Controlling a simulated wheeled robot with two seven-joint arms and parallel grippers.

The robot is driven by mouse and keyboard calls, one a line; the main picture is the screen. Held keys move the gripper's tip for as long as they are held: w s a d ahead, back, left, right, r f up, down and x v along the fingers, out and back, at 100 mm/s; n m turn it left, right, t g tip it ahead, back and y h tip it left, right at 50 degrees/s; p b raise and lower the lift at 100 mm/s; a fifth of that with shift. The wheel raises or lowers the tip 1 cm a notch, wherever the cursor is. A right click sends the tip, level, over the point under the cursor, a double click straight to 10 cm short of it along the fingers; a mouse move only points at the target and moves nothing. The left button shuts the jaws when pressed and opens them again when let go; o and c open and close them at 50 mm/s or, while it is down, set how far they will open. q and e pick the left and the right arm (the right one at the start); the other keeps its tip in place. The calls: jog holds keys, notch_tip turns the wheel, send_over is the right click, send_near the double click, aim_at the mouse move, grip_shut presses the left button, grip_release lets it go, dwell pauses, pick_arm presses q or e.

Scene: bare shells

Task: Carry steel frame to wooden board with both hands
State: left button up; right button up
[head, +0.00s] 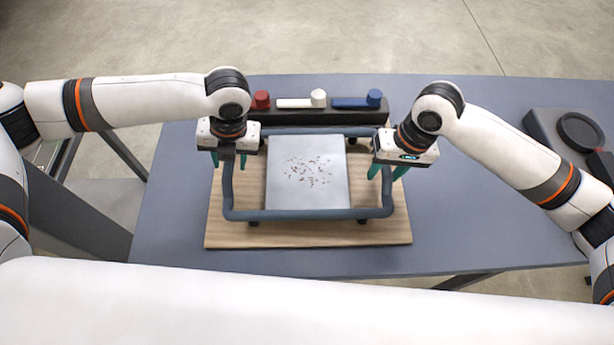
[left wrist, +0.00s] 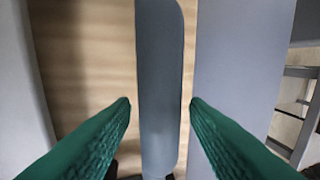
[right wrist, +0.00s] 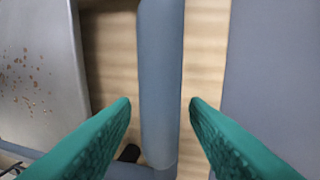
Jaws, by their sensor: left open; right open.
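The steel frame (head: 300,214), a blue-grey tube loop around a light metal plate (head: 307,196) with brown specks, stands on the wooden board (head: 230,238). My left gripper (head: 234,160) is open at the frame's left side. In the left wrist view the frame's side bar (left wrist: 160,80) lies between the green fingers, with a gap on each side. My right gripper (head: 387,172) is open at the right side. In the right wrist view that side bar (right wrist: 161,75) also lies between the fingers, apart from both. The far side of the frame is partly hidden by my grippers.
All stands on a blue-grey table (head: 460,220). Behind the frame is a dark rack (head: 320,114) with red (head: 262,100), white (head: 300,102) and blue (head: 355,102) handled items. A grey device (head: 570,130) with a round black top stands at the right. Table space left and right of the board is clear.

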jog(key=shift+d+r, duration=0.1)
jog(key=shift+r, duration=0.25)
pick_arm(q)
notch_tip(320, 180, up, 10)
jog(key=d, duration=0.2)
pick_arm(e)
notch_tip(320, 180, up, 11)
jog(key=d, duration=0.2)
jog(key=shift+w, duration=0.15)
pick_arm(q)
jog(key=shift+w, duration=0.1)
pick_arm(e)
jog(key=shift+d, duration=0.1)
